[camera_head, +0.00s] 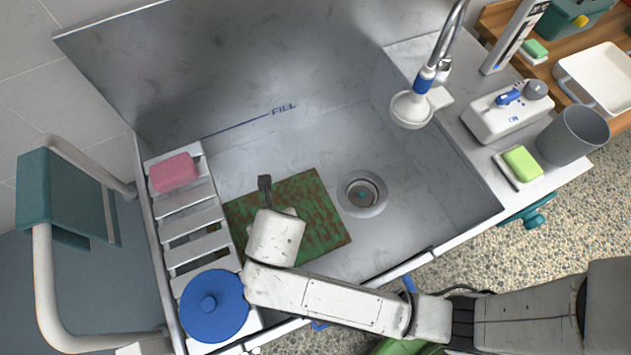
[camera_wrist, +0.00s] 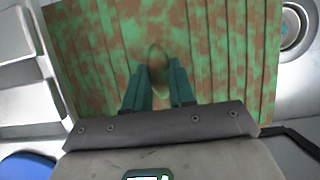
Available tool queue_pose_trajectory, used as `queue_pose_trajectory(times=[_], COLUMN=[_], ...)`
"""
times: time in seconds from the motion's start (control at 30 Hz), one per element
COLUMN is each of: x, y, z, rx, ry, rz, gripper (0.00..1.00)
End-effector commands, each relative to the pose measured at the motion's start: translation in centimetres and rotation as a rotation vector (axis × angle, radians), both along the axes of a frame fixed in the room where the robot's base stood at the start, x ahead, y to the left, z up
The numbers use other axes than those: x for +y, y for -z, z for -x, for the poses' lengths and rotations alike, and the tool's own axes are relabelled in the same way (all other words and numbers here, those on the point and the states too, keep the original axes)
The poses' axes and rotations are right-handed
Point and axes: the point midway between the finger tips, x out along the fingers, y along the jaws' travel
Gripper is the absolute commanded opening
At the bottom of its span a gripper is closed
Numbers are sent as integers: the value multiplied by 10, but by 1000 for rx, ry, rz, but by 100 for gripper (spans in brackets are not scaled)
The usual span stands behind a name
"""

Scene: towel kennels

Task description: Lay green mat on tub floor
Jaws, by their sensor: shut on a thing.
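The green mat (camera_head: 322,210) has brown blotches and ridges. In the head view it lies flat or nearly flat over the tub floor (camera_head: 290,150), left of the drain, and its middle is hidden by my arm. In the wrist view the mat (camera_wrist: 95,40) fills most of the picture. My gripper (camera_wrist: 160,75) is over the mat, its two fingers close together on a raised oval part near the mat's middle. I cannot tell whether the mat's underside touches the tub floor.
The round drain (camera_head: 362,194) is right of the mat. The back floor is clear.

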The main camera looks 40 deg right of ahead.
Motion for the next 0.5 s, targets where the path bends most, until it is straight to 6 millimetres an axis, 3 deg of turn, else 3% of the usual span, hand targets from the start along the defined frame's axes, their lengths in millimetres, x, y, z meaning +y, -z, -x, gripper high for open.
queue_pose_trajectory(times=[0.4,0.5], x=[-77,-89], y=[36,58], z=[-46,-53], rx=[-1,1], ry=[8,5], rz=[1,1], gripper=[0,0])
